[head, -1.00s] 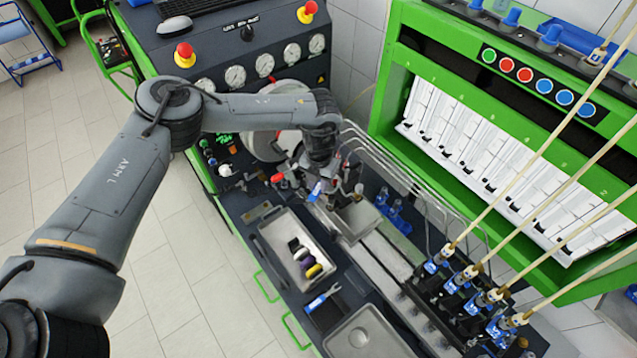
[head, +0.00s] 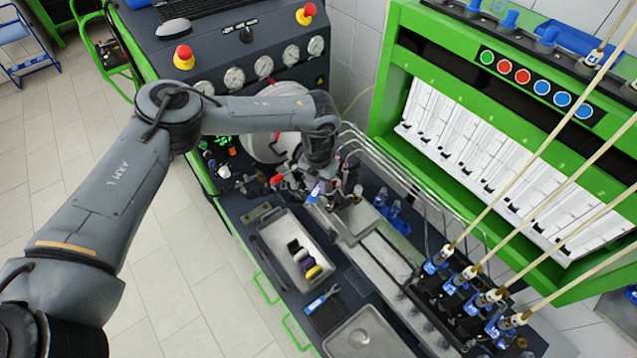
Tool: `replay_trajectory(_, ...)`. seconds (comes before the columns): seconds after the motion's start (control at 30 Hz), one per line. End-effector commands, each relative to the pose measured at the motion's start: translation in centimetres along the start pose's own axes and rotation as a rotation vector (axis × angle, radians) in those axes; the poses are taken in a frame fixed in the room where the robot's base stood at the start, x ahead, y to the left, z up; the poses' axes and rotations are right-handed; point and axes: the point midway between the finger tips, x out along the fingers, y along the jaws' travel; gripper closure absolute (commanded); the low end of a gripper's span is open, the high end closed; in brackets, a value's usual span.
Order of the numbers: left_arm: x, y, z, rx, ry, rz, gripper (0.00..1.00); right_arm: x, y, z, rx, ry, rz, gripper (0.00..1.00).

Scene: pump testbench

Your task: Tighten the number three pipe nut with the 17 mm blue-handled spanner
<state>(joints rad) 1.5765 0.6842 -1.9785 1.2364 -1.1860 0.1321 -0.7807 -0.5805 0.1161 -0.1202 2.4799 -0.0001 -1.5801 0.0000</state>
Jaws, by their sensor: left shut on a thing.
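My left gripper (head: 322,198) is beside the pump end of the bench, below the bent steel pipes (head: 372,150). It is shut on a blue-handled spanner (head: 315,192); only a short blue piece with a pale mark shows. The spanner's jaw and its size mark cannot be made out. The pipe nuts at the pump are hidden by my arm or too small to tell, so I cannot pick out number three or say whether the spanner touches it. A second blue-handled tool (head: 322,298) lies on a dark mat. My right gripper is not in view.
A metal tray (head: 283,232) with dark, purple and yellow pieces lies in front of the gripper. Another tray (head: 362,340) is nearer. Blue injectors (head: 472,283) with pale hoses stand at right, below the green-framed cabinet (head: 388,85). Small blue parts (head: 392,210) sit behind the rail.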

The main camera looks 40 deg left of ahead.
Motion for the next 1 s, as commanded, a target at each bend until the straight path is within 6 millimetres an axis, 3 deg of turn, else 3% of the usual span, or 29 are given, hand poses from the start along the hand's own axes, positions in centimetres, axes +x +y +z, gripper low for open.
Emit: replay_trajectory(1.0, 0.0, -0.1, 1.2, 0.000, 0.000, -0.001, 1.00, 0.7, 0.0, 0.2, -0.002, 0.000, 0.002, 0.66)
